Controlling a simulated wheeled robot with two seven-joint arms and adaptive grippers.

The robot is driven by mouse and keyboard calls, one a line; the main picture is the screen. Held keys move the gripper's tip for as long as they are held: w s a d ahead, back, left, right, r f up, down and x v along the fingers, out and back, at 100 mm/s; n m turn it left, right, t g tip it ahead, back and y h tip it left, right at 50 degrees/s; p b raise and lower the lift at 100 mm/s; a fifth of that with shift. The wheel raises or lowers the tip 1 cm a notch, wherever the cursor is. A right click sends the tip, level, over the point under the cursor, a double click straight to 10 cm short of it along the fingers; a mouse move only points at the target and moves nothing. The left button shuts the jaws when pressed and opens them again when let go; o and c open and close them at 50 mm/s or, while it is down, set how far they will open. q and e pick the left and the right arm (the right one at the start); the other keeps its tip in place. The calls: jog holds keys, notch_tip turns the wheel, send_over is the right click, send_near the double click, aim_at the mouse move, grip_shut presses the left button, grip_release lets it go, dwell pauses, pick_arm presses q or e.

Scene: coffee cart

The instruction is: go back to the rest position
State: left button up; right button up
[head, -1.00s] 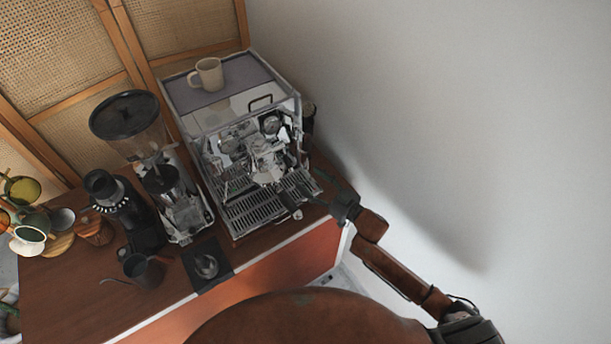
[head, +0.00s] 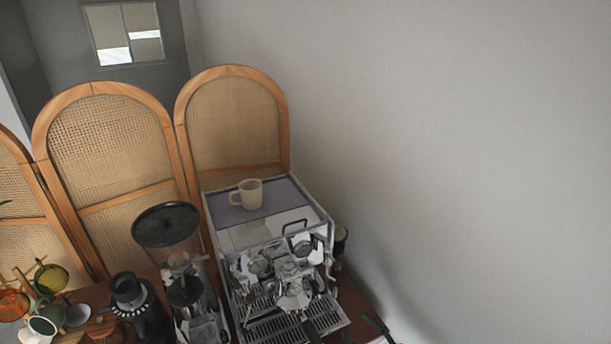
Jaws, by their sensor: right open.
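My right gripper (head: 372,331) shows only in part at the bottom edge of the head view, just right of the espresso machine's front corner. Its dark fingers are open, and I see nothing between them. The rest of my right arm is below the picture. My left gripper is not in view. The espresso machine (head: 268,234) stands on the wooden counter, with a portafilter (head: 294,291) at its front, apart from the gripper.
A beige mug (head: 251,194) stands on the machine's top. A grinder (head: 168,226), a smaller black grinder (head: 128,291) and a mug stand with cups (head: 48,279) are to the left. A cane screen (head: 236,120) stands behind. A plain wall (head: 470,150) bounds the right.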

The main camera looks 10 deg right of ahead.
jog(key=s+d+f+m+g+h, duration=0.1)
jog(key=s+d+f+m+h, duration=0.25)
jog(key=d+f+h, duration=0.3)
jog(key=s+d+f+m+g+h, duration=0.1)
jog(key=s+d+f+g+h, duration=0.15)
jog(key=s, duration=0.65)
jog(key=s+d+f+m+g+h, duration=0.1)
jog(key=s+d+f+g, duration=0.2)
jog(key=s, duration=0.5)
jog(key=s+d+f+m+g+h, duration=0.1)
jog(key=s+f+g, duration=0.3)
jog(key=s, duration=0.5)
notch_tip(320, 180, down, 30)
jog(key=s+r+g+b, duration=0.1)
jog(key=s+g+b, duration=0.1)
jog(key=s+f+n+g+b, duration=0.1)
jog(key=s+f+b, duration=0.1)
jog(key=s+f, duration=1.7)
notch_tip(320, 180, down, 3)
jog(key=shift+s+a+r+y, duration=0.2)
jog(key=shift+s+a+y, duration=0.05)
jog(key=shift+a+y, duration=0.15)
jog(key=shift+c, duration=0.5)
